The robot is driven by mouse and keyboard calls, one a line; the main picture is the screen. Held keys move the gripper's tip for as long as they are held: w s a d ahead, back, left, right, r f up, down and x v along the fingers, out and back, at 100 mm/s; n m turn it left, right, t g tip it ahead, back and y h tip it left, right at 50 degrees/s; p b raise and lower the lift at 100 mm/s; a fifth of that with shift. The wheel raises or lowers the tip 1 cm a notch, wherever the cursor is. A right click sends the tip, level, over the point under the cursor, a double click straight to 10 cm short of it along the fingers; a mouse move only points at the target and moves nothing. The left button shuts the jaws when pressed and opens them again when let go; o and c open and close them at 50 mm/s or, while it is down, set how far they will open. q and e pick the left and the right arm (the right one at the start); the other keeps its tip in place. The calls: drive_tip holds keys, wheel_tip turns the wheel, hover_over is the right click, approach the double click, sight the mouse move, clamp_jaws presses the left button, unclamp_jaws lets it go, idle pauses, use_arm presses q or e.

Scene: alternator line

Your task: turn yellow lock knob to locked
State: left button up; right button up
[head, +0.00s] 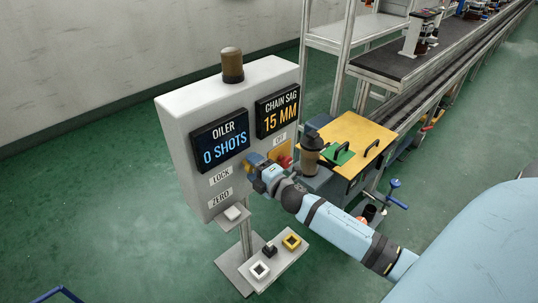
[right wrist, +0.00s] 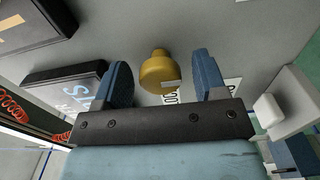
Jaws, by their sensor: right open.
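The yellow lock knob (right wrist: 158,72) sticks out of the light grey panel face in the right wrist view, between the two blue fingers of my right gripper (right wrist: 161,80). Both fingers stand apart from it with a gap on each side. In the head view my right gripper (head: 262,172) is at the front of the control box (head: 178,130), right of the LOCK label (head: 220,176), and mostly hides the knob. Which way the knob is turned cannot be told. My left gripper is not in view.
Displays read 0 SHOTS (head: 221,141) and 15 MM (head: 278,111). A red switch (head: 285,161) on a yellow plate is close right of the gripper. A white button (head: 234,213) juts out below; a button shelf (head: 275,262) is lower. A yellow-topped bench (head: 350,128) stands to the right.

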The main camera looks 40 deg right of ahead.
drive_tip(key=s+d, duration=0.1)
drive_tip(key=s, duration=1.1)
drive_tip(key=shift+s, duration=0.4)
